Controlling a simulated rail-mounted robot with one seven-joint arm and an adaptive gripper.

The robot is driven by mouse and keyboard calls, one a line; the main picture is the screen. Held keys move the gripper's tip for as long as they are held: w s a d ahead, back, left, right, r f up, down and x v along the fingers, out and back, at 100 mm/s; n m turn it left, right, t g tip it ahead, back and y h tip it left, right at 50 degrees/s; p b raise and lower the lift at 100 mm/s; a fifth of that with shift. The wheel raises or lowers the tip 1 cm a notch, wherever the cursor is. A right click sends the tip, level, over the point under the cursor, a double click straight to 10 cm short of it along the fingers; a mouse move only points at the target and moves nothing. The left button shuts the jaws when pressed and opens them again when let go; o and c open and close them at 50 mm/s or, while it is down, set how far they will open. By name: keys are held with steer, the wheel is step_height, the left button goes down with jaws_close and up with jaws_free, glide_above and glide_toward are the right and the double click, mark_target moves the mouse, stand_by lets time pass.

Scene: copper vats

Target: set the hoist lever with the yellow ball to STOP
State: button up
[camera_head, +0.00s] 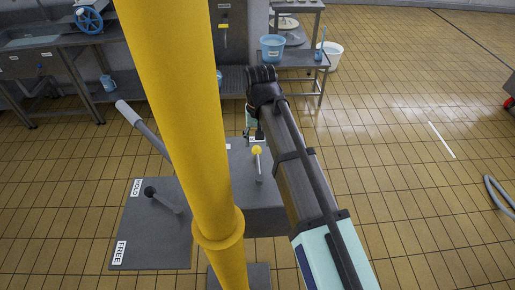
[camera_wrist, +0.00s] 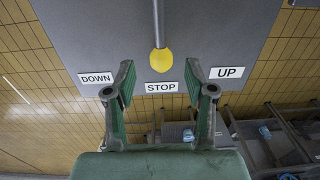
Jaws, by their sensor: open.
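The hoist lever's yellow ball (camera_head: 257,150) tops a thin grey rod on a grey housing (camera_head: 262,192). In the wrist view the yellow ball (camera_wrist: 161,60) lines up with the STOP label (camera_wrist: 161,87), between the DOWN label (camera_wrist: 97,78) at left and the UP label (camera_wrist: 227,72) at right. My gripper (camera_wrist: 160,72) is open. Its green fingers appear either side of the ball, with gaps on both sides; how far the ball lies in depth from the fingertips I cannot tell. In the head view my gripper (camera_head: 252,122) is partly hidden behind my arm, just beyond the ball.
A thick yellow post (camera_head: 185,110) stands left of the housing. A black-knobbed lever (camera_head: 165,200) rises from a plate marked HOLD and FREE. A grey-handled lever (camera_head: 140,125) leans nearby. A table with a blue bucket (camera_head: 272,47) stands behind. The tiled floor at right is mostly clear.

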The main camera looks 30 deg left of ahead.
mark_target(258, 154)
steer(key=shift+r, duration=2.8)
steer(key=shift+w, duration=0.1)
